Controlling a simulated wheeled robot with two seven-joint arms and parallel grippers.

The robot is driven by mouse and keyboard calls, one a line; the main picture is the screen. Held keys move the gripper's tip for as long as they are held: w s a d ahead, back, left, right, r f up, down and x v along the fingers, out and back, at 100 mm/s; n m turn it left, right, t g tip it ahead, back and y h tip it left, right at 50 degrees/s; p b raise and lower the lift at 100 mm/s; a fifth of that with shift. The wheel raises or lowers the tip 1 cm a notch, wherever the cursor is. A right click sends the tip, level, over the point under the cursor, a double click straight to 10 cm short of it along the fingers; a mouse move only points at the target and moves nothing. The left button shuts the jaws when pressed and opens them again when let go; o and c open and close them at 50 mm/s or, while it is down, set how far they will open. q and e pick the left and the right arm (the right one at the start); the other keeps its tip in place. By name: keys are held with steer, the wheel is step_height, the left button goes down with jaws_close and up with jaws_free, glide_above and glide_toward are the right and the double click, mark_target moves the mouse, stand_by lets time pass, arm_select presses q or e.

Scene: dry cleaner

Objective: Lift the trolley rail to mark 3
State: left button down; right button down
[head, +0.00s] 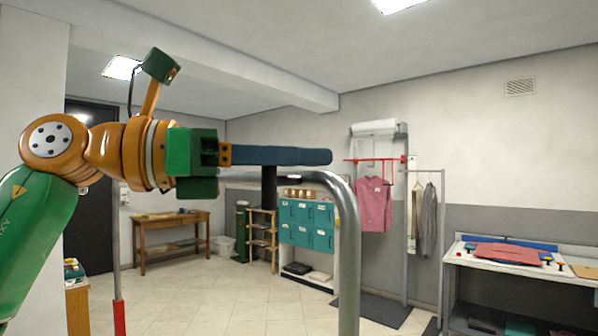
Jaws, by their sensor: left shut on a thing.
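The trolley rail (348,240) is a grey metal tube. Its near end bends down in the foreground, and its top bar runs left under my left gripper. A thin grey post with a red lower part (119,316) stands at the left and looks like the rail's far leg, but the join is hidden behind my arm. My left gripper (328,157), green with long dark-blue fingers, is shut on the rail's top bar; the fingers hide much of the contact. No height marks show. My right gripper is out of view.
A wooden table (170,220) stands at the back left by a dark door. Teal lockers (306,224) are at the back centre. A red-armed stand holds a pink shirt (373,205). A worktable (520,262) is at the right. The tiled floor between is mostly clear.

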arm_select(q)
steer(key=shift+r, duration=0.35)
steer(key=c, duration=0.8)
jaws_free()
steer(key=shift+f, duration=0.1)
